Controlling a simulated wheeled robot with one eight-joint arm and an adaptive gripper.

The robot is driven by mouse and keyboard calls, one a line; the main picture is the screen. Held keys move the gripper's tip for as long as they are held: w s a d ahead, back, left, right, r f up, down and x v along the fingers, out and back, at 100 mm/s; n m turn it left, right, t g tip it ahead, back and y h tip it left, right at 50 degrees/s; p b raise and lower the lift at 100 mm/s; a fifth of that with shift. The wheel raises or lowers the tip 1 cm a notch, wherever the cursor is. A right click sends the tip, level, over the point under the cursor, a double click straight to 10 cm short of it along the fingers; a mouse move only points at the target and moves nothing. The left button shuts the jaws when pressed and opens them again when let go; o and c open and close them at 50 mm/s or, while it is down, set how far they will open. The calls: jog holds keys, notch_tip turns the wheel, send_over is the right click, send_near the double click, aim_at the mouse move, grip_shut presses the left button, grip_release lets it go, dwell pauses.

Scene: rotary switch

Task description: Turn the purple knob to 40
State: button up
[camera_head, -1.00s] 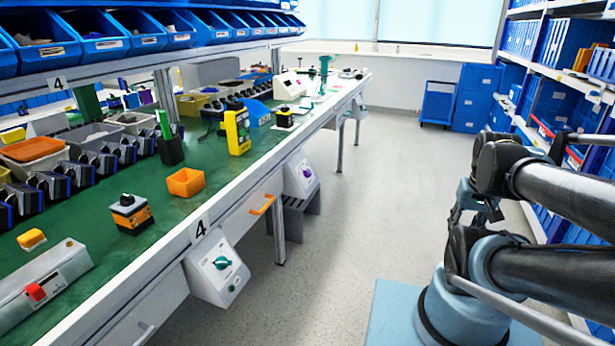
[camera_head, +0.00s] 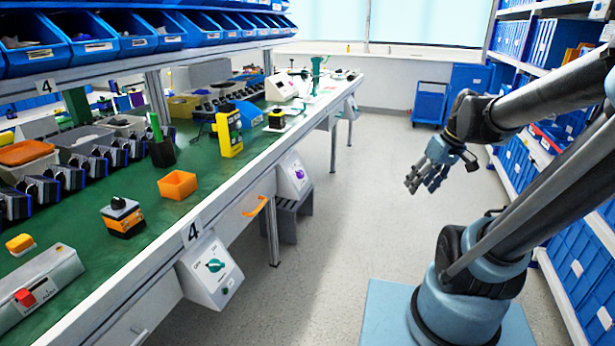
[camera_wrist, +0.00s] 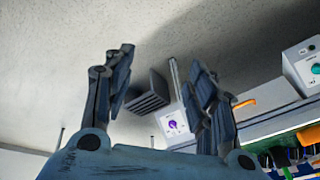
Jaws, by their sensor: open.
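The purple knob (camera_head: 299,171) is on a white, sloped switch box (camera_head: 291,186) under the bench edge, beyond the orange drawer handle. In the wrist view the purple knob (camera_wrist: 172,124) shows small between my fingers, near the right one, and the picture is tilted. The knob's setting is too small to read. My gripper (camera_head: 428,187) is open and empty in mid-air above the aisle, well to the right of the knob and apart from it. In the wrist view the two fingers of my gripper (camera_wrist: 163,90) stand wide apart.
A nearer switch box with a green knob (camera_head: 215,265) hangs under the bench. An orange handle (camera_head: 256,207) juts out between the boxes. A dark stool (camera_head: 287,217) stands below the purple knob's box. Blue shelves (camera_head: 575,215) line the right. The aisle floor is clear.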

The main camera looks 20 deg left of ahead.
jog(key=w+a+n+g+y, duration=0.1)
jog(key=w+a+n+y, duration=0.2)
jog(key=w+a+n, duration=0.6)
jog(key=w+a+n+y, duration=0.25)
jog(key=w+a, duration=0.35)
jog(key=w, duration=0.7)
jog(key=n+g+y, duration=0.3)
jog(key=n+y, duration=0.3)
jog(key=n, duration=0.5)
send_near(303, 174)
jog(key=x, duration=0.8)
jog(key=shift+s+a, duration=0.1)
jog(key=shift+s, duration=0.1)
jog(key=c, duration=1.1)
